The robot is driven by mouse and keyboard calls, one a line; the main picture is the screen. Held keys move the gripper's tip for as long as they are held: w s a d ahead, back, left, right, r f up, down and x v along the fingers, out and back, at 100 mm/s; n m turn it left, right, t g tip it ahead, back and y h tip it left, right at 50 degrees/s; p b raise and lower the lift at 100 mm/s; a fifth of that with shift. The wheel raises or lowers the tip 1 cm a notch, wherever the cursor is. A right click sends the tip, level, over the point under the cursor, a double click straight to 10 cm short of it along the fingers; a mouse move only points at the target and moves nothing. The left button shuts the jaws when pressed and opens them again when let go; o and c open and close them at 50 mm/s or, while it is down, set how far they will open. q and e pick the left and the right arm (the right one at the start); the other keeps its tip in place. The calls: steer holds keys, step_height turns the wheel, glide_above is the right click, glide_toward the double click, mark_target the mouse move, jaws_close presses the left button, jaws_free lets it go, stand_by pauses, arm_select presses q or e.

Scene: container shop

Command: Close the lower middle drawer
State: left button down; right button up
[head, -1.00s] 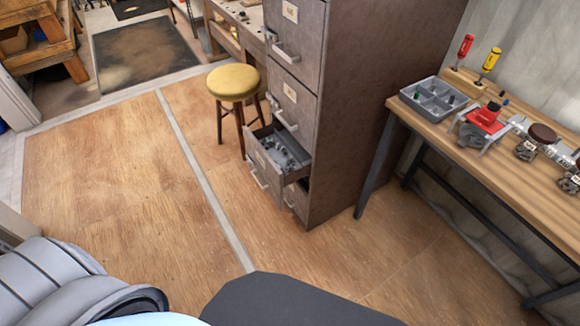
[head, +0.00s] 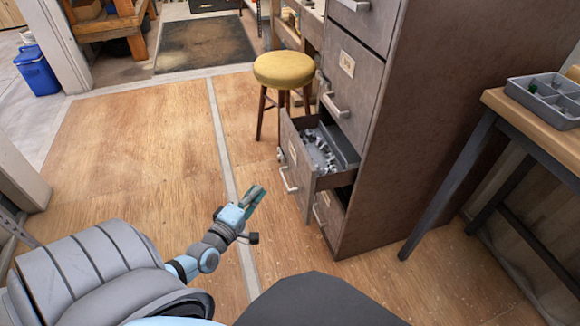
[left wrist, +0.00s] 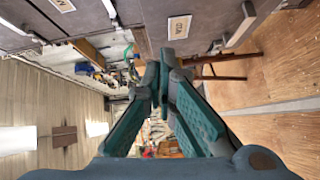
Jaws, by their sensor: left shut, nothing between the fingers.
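The open drawer (head: 297,161) juts from the grey-brown metal cabinet (head: 420,110). It has a pale bar handle and label on its front, and small grey metal parts show inside. Another drawer (head: 328,214) below it looks shut. My left gripper (head: 257,195) is shut and empty, in front of the open drawer and to its left in the head view, apart from it. Its two green fingers meet in the left wrist view (left wrist: 160,62), where labelled cabinet fronts (left wrist: 180,22) show along the top. My right gripper is not in view.
A yellow-topped stool (head: 283,70) stands just beyond the open drawer. A wooden workbench (head: 540,120) with a grey divided tray (head: 545,98) is at the right.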

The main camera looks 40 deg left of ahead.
arm_select(q)
steer(key=shift+n+t, duration=0.3)
steer(key=shift+n, duration=0.4)
steer(key=w+b, duration=0.1)
steer(key=w, duration=0.4)
steer(key=w+b, duration=0.1)
steer(key=w, duration=0.4)
steer(key=w+b, duration=0.1)
steer(key=w, duration=0.4)
steer(key=shift+w+d+r, duration=0.25)
steer(key=shift+w+r, duration=0.1)
steer(key=shift+r, duration=0.05)
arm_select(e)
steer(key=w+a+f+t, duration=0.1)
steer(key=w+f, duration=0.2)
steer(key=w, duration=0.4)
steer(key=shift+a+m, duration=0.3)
